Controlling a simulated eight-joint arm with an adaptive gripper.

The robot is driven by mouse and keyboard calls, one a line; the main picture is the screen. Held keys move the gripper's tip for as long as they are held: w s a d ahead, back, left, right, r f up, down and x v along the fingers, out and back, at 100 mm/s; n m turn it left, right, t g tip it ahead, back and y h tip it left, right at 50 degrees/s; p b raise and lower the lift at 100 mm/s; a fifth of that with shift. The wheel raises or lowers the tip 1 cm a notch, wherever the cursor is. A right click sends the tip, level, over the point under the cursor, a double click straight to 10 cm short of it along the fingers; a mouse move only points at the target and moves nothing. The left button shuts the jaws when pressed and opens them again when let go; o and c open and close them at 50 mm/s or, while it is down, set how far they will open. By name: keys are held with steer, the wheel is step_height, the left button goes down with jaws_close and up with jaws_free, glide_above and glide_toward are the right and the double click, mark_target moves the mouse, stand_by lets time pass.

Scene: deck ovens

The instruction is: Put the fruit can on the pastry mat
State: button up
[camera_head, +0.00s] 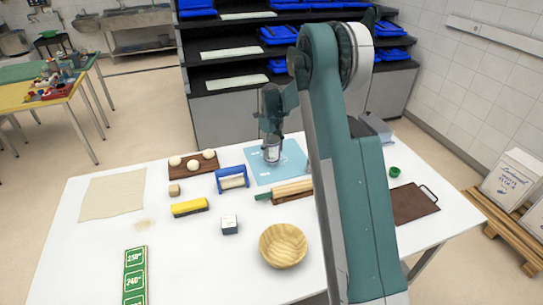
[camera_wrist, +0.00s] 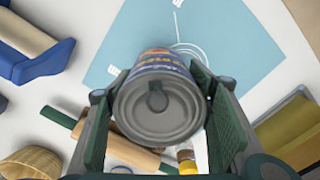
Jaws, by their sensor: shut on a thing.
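The fruit can (camera_head: 272,153) is a small metal can with a blue, orange and yellow label. My gripper (camera_head: 271,137) is shut on it, pointing down. In the wrist view the can (camera_wrist: 160,104) sits between both fingers, its grey end with a pull tab facing the camera. The pastry mat (camera_head: 294,161) is a light blue sheet flat on the white table. In the head view the can shows against the mat; in the wrist view the mat (camera_wrist: 225,50) lies beyond the can. I cannot tell whether the can's lower end touches the mat.
A rolling pin (camera_head: 292,190) lies along the mat's near edge, with a wooden bowl (camera_head: 283,245) in front. A blue-framed roller (camera_head: 231,171) stands left of the mat. A brown board (camera_head: 182,171) with dough balls is behind it. A dark tray (camera_head: 414,204) lies right.

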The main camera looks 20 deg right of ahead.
mark_target(272, 139)
steer(key=shift+f, duration=1.7)
steer(key=shift+f, duration=0.15)
steer(key=o, duration=1.3)
step_height(272, 139, up, 12)
steer(key=shift+r, duration=0.2)
